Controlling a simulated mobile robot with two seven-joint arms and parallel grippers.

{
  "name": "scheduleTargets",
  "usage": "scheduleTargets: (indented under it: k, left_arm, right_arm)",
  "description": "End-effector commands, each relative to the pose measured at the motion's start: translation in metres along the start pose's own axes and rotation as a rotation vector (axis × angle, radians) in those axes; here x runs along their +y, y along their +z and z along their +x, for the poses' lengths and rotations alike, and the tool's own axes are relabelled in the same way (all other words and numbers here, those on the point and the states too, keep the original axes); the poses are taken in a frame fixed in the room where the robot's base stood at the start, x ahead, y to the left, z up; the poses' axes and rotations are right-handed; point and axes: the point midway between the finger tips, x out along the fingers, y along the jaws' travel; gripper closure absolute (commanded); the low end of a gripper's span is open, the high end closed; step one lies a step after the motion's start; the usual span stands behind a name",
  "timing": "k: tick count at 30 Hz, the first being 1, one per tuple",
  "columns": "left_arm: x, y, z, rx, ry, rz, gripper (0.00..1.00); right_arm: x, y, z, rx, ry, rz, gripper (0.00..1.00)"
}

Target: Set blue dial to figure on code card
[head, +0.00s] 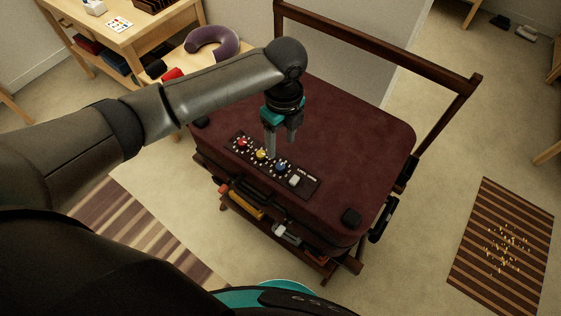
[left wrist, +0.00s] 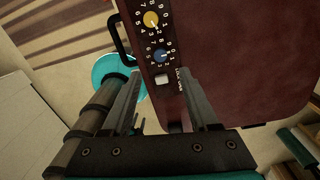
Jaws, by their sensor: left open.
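The blue dial (head: 280,167) sits on a black panel (head: 312,187) on top of a dark red suitcase (head: 345,135). A yellow dial (head: 261,154) and a red dial (head: 241,142) are in the same row. The blue dial also shows in the left wrist view (left wrist: 160,55), with white figures around it; its setting is too small to read surely. My left gripper (head: 280,150) is open and empty, pointing down over the panel close to the blue dial. A card with coloured marks (head: 119,24) lies on the desk; its figures are unreadable. My right gripper is out of view.
A white button (head: 295,180) is beside the blue dial. The suitcase rests on a wooden stand (head: 459,92) with a raised rail behind. A purple neck pillow (head: 212,44) is at the back left. A striped mat (head: 490,245) lies on the floor at right.

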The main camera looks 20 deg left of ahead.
Motion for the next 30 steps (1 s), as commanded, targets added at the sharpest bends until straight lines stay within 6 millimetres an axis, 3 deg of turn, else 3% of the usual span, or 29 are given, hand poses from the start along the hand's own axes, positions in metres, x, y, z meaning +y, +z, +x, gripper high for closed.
scheduleTargets:
  k: [1, 6, 12, 25, 30]
  left_arm:
    - [0.001, -0.001, 0.015, 0.001, 0.003, 0.0, 0.4]
    - [0.0, -0.001, 0.05, 0.001, 0.002, 0.0, 0.4]
    - [0.0, 0.0, 0.077, 0.0, 0.0, -0.002, 0.4]
    - [-0.001, 0.0, 0.086, 0.0, -0.002, 0.0, 0.4]
    - [-0.001, 0.0, 0.086, 0.0, -0.002, 0.0, 0.58]
  right_arm:
    - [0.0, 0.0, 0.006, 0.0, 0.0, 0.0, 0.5]
    - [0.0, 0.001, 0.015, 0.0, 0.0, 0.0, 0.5]
    - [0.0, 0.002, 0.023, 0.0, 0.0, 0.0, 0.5]
    - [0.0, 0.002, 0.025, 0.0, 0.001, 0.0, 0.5]
    - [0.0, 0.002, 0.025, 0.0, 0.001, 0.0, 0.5]
